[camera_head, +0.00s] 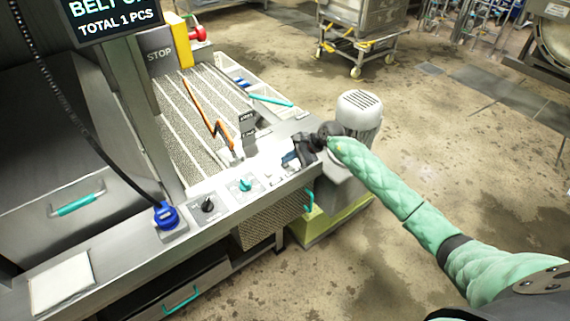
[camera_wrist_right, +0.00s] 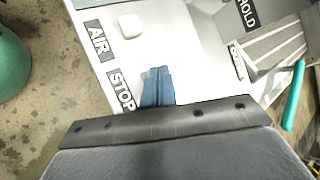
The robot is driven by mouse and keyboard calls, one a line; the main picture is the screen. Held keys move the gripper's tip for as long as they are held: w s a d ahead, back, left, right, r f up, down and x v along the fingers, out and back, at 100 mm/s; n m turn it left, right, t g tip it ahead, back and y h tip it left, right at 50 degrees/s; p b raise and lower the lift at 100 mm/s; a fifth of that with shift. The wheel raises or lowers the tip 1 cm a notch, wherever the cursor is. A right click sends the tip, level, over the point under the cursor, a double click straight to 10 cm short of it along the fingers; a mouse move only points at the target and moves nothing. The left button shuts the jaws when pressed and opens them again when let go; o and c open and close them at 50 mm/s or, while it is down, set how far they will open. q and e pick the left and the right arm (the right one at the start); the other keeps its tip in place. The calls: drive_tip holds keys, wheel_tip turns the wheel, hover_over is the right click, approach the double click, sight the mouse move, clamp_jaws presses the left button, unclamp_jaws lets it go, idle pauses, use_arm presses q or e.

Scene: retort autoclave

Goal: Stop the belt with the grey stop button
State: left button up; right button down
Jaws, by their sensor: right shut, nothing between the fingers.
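My right gripper (camera_head: 290,158) is over the far right end of the control panel (camera_head: 225,197). I cannot tell whether the fingertips touch anything. The belt (camera_head: 188,105) lies behind the panel. My left gripper is not in view.
A pale square button (camera_wrist_right: 130,25) sits beside the AIR label (camera_wrist_right: 97,38). The panel carries blue (camera_head: 165,215), black (camera_head: 208,205) and teal (camera_head: 245,184) knobs. A grey motor (camera_head: 360,113) stands beyond the gripper.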

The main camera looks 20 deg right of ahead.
sight(288, 163)
drive_tip(key=shift+f+b, duration=0.35)
drive_tip(key=shift+b, duration=0.05)
idle(0.4)
drive_tip(key=shift+r, duration=0.95)
drive_tip(key=shift+r, duration=2.5)
